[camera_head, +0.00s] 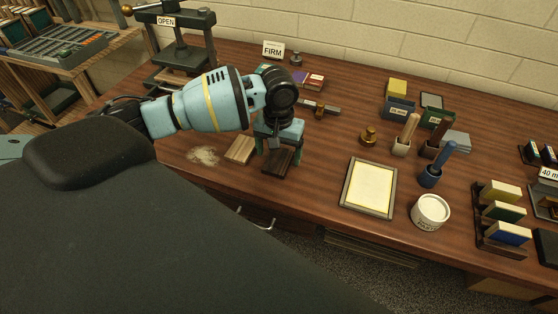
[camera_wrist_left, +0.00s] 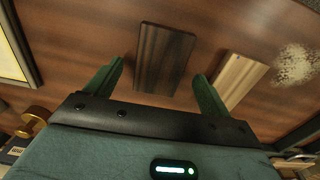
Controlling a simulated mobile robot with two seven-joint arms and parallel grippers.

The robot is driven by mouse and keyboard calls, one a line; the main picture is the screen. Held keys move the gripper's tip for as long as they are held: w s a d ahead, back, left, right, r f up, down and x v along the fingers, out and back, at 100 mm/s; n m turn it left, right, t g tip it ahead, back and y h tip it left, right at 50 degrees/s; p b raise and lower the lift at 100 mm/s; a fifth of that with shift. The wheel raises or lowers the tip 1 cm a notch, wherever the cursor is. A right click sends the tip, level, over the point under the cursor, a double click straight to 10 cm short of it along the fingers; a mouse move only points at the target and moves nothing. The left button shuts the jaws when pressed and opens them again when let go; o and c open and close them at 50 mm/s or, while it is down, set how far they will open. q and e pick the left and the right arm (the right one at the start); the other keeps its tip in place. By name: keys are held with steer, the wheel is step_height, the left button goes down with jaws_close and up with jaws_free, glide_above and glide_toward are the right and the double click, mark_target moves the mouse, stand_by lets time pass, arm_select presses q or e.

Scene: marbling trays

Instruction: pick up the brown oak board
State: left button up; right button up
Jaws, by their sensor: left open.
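A dark brown board (camera_head: 277,163), the one that fits the brown oak board, lies flat on the wooden workbench near its front edge. A paler board (camera_head: 240,150) lies just left of it. My left gripper (camera_head: 278,148) points down over the dark board, its jaws open and empty. In the left wrist view the dark board (camera_wrist_left: 165,58) lies ahead between the two green fingers, apart from them. The pale board (camera_wrist_left: 240,78) is partly behind the right finger there. In the head view my gripper hides the dark board's far part. My right gripper is not in view.
A pale sawdust-like patch (camera_head: 204,155) lies left of the boards. A press (camera_head: 180,50) with an OPEN sign stands behind my arm. A framed tray (camera_head: 346,187), a white tub (camera_head: 430,212) and tool holders stand right. Bare bench separates the boards from the tray.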

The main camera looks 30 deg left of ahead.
arm_select(q)
steer(key=shift+f, duration=0.65)
steer(key=shift+c, duration=0.5)
steer(key=c, duration=1)
steer(key=shift+r, duration=0.25)
